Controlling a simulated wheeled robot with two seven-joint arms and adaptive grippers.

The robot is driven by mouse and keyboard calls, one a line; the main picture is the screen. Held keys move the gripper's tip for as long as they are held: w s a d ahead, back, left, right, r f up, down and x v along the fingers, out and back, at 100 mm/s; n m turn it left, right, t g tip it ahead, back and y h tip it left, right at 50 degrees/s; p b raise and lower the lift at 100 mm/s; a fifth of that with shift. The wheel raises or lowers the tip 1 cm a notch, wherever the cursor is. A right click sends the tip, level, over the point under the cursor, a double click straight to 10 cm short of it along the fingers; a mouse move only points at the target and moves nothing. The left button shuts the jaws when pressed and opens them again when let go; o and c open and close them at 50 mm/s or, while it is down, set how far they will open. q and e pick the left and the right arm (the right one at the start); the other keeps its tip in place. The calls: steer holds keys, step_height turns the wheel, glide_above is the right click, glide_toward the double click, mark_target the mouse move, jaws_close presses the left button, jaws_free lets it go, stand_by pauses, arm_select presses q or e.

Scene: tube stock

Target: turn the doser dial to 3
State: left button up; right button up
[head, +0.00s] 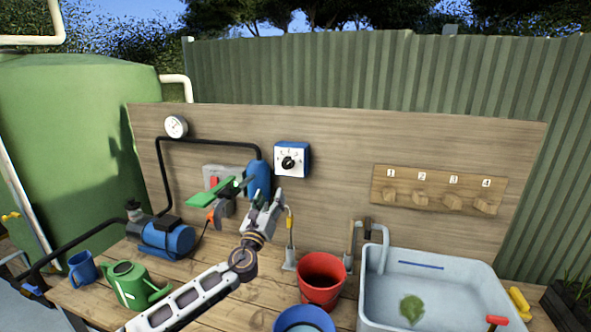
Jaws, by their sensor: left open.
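The doser dial is a black knob (288,163) on a white-faced box with a blue frame (306,160), fixed to the wooden back board. Small marks ring the knob, but they are too small to read, so I cannot tell its setting. My left gripper (268,197) is open and empty, below and to the left of the dial, apart from it. It points up toward the board and overlaps the lower part of a blue canister (258,172) in the picture. My right gripper is not in view.
A green-handled lever (211,193) and the canister stand left of the dial. A blue pump (166,238), green watering can (134,284), red bucket (322,277) and sink (440,262) occupy the bench. Numbered wooden pegs (420,198) are at right.

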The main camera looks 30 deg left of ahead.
arm_select(q)
steer(key=m, duration=0.1)
steer(key=d+r+m+h, duration=0.1)
steer(key=m, duration=0.1)
steer(key=shift+d+t, duration=0.1)
steer(key=shift+t, duration=0.3)
steer(key=shift+w, duration=0.2)
steer(key=p, duration=0.1)
glide_toward(286, 166)
steer(key=shift+p+x, duration=0.95)
steer(key=shift+x, duration=3.7)
steer(key=shift+f, duration=0.1)
steer(key=shift+c, duration=0.4)
steer(key=c, duration=1)
